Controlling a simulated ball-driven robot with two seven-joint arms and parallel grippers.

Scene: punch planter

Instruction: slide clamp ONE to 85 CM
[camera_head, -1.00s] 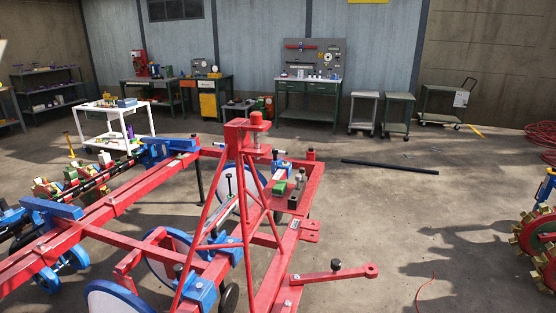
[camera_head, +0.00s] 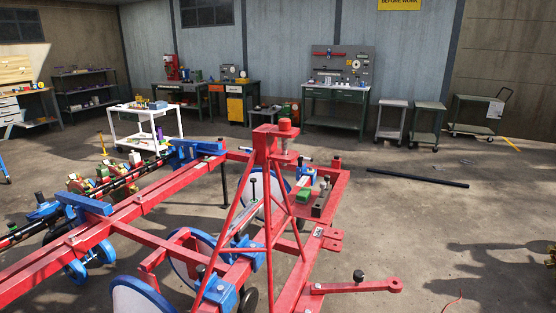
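The red planter frame (camera_head: 328,213) fills the lower left and middle, with a red A-shaped tower (camera_head: 268,215) at its front. Blue clamp-like brackets sit on its bars: one at the far bar (camera_head: 196,153), one at the lower middle (camera_head: 219,296), and one just behind that (camera_head: 246,255). A long blue block (camera_head: 84,203) lies across the left bar. I cannot read any clamp number or centimetre scale, so I cannot tell which is clamp ONE. Neither of my grippers is in view.
A white cart (camera_head: 148,126) stands behind the planter. Workbenches and trolleys line the back wall. A dark bar (camera_head: 417,178) lies on the floor at right. A red drawbar (camera_head: 355,287) sticks out to the right. The floor at right is mostly clear.

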